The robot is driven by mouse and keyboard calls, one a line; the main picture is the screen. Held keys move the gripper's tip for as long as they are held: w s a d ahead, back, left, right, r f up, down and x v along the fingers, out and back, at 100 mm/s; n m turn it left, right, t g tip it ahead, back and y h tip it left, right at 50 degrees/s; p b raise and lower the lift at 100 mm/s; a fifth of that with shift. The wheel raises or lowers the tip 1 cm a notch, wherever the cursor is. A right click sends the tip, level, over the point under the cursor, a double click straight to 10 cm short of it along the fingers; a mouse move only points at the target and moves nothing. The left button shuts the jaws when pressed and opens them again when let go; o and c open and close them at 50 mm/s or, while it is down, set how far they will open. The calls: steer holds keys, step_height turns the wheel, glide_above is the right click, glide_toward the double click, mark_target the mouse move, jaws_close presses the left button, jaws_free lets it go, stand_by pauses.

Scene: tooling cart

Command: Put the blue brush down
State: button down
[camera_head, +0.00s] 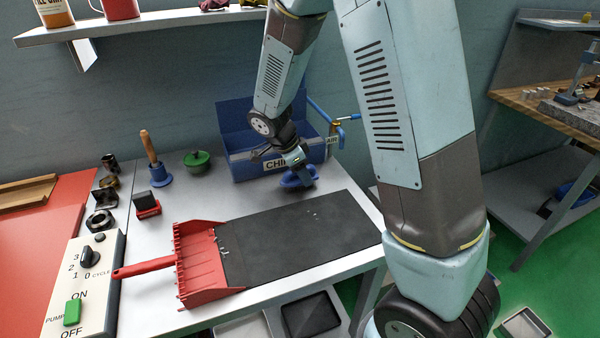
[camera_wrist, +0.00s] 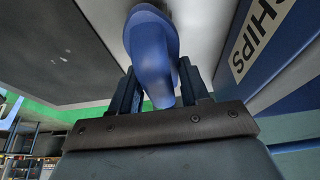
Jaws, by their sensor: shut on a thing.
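The blue brush (camera_head: 298,179) is at the back of the cart top, just in front of the blue bin labelled CHIPS (camera_head: 240,165). My gripper (camera_head: 295,163) reaches down over it and is shut on it. In the wrist view the brush (camera_wrist: 152,50) sits between the two fingers of my gripper (camera_wrist: 160,88), its rounded blue body pointing away from the palm. The brush is low, close to the grey top beside the black mat (camera_head: 290,240). I cannot tell whether it touches the surface. Its underside is hidden.
A red dustpan (camera_head: 205,265) lies at the mat's left edge. A blue plunger-like tool with a wooden handle (camera_head: 152,155), a green knob-topped item (camera_head: 197,159) and a small red-and-black block (camera_head: 146,205) stand left of the bin. Small chips lie on the mat.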

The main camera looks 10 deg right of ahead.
steer(key=c, duration=0.5)
jaws_free()
steer(key=shift+c, duration=0.2)
steer(key=v, duration=1.2)
steer(key=s+d+r+n+t+y, duration=0.1)
steer(key=s+d+r+n+y, duration=0.2)
steer(key=s+d+r+n, duration=0.45)
steer(key=s+d+r+n+t, duration=0.2)
steer(key=s+d+r+n, duration=0.2)
steer(key=s, duration=0.3)
steer(key=s+d+r+n+t+y, duration=0.1)
steer(key=s+d+r+n, duration=0.2)
steer(key=s, duration=0.4)
steer(key=shift+s+d+r+n+t+y, duration=0.3)
steer(key=shift+s+d+r+n+t, duration=0.1)
steer(key=shift+d+n, duration=0.2)
